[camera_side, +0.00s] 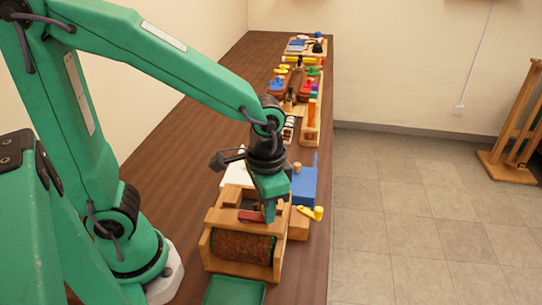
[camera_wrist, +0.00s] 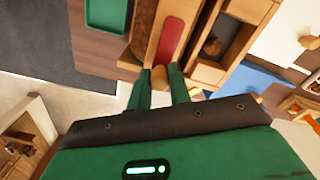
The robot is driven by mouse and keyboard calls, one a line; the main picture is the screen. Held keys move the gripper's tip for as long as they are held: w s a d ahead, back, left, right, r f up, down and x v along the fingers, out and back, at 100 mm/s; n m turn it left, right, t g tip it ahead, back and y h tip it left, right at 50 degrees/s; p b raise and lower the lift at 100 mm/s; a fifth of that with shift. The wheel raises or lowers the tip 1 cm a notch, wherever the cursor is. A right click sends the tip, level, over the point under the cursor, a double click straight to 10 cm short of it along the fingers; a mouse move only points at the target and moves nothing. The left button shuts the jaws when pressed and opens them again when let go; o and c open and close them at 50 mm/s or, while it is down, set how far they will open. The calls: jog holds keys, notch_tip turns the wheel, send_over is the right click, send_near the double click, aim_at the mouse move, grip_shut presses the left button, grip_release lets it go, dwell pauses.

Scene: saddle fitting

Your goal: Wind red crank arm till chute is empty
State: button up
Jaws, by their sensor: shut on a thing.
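The red crank arm (camera_side: 250,216) lies on top of the wooden box (camera_side: 211,243). In the wrist view, the red crank arm (camera_wrist: 172,38) runs up from a round wooden knob (camera_wrist: 159,77) at its near end. My gripper (camera_wrist: 160,84) is shut on that knob, one finger on each side. In the side view my gripper (camera_side: 268,212) points down over the box and hides part of the crank. A wooden trough, which looks like the chute (camera_wrist: 207,74), lies to the right of the crank. One brown round piece (camera_wrist: 212,46) shows in it.
A brown textured roller (camera_side: 243,248) sits in the box's front, behind a green tray (camera_side: 235,291). A yellow handle (camera_side: 312,212) sticks out at the right. A blue block (camera_side: 306,186) stands behind it. Several colourful toys stand farther along the table.

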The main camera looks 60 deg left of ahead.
jog(key=shift+d, duration=0.1)
jog(key=shift+s+d, duration=0.25)
jog(key=shift+s, duration=0.25)
jog(key=shift+s+d, duration=0.25)
jog(key=shift+s, duration=0.4)
jog(key=shift+s, duration=1.25)
